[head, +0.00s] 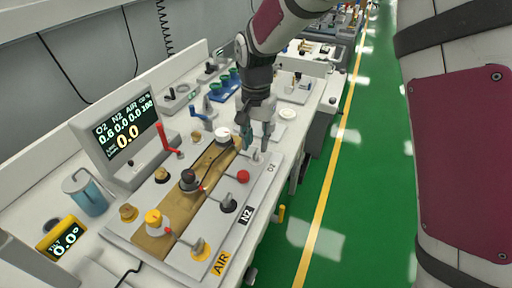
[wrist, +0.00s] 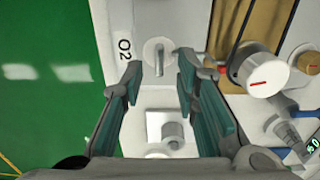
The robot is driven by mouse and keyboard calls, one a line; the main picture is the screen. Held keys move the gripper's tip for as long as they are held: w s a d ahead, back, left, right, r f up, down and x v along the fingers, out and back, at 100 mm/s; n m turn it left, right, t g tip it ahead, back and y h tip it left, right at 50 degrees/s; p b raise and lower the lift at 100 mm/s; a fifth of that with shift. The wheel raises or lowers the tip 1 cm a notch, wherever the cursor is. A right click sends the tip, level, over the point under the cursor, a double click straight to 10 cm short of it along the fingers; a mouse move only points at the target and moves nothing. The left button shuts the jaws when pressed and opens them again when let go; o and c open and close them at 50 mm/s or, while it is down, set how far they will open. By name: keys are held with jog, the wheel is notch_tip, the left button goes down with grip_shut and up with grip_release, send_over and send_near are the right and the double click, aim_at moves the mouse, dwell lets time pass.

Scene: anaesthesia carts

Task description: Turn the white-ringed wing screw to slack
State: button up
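The white-ringed wing screw (wrist: 159,56) is a pale grey wing on a round white base beside the O2 label in the wrist view. In the head view it is a small pale shape (head: 256,156) just below my fingertips, partly hidden. My gripper (head: 256,143) is over the O2 end of the panel, pointing down. In the wrist view my gripper (wrist: 160,68) is open, with one teal-padded finger on each side of the screw. Nothing is held. The wing looks roughly lengthwise between the fingers; I cannot tell whether they touch it.
A white knob with a red mark (wrist: 258,70) stands right of my fingers, with a small lever (wrist: 210,68) close to the right fingertip. A gas display (head: 125,132) stands behind.

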aim_at(256, 155)
jog(key=shift+f, duration=1.4)
jog(key=shift+c, duration=0.3)
grip_shut()
